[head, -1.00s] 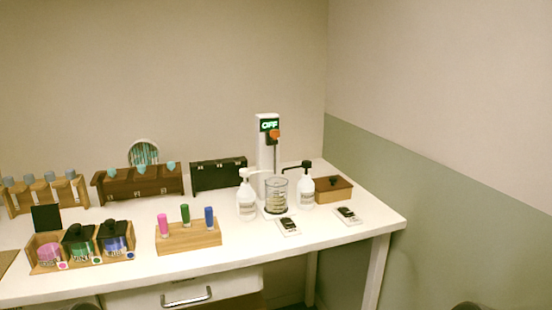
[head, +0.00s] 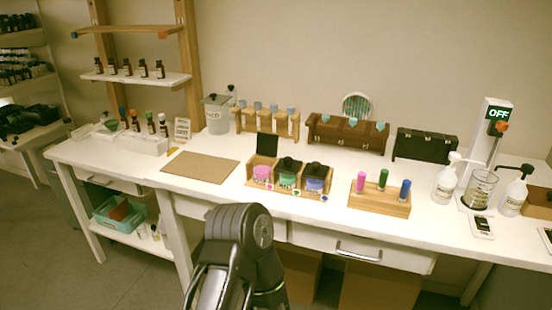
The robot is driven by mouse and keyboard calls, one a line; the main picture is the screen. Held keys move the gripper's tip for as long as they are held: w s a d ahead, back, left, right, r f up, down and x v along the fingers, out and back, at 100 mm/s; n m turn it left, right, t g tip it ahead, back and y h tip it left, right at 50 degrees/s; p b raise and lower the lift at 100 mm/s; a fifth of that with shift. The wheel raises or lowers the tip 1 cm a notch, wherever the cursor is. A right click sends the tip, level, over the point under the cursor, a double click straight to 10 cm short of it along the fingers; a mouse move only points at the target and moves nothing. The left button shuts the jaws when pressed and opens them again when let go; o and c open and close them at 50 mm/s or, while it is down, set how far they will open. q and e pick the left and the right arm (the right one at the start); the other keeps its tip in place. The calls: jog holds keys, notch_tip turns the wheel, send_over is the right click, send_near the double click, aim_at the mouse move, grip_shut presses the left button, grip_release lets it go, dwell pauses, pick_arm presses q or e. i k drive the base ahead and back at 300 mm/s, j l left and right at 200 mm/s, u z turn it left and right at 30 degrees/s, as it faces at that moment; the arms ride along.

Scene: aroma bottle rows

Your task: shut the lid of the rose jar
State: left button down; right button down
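A wooden rack (head: 252,181) on the table holds three jars. The left one, with pink contents, is the likely rose jar (head: 262,173); its label is too small to read surely. Its black lid (head: 268,146) stands open, upright behind the jar mouth. The green jar (head: 287,177) and the blue jar (head: 314,180) beside it have their black lids shut. A dark link of my arm shows at the bottom centre, in front of the table. Neither gripper shows in the head view.
A brown board (head: 200,167) lies left of the rack. A wooden stand (head: 380,201) with pink, green and blue sticks is to its right. Behind are a wooden bottle rack (head: 267,124) and a brown box (head: 346,134). Pump bottles (head: 446,184) stand at the right.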

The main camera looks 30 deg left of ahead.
aim_at(267, 144)
jog(key=u, duration=1.2)
jog(key=l, duration=0.2)
jog(key=u, duration=0.05)
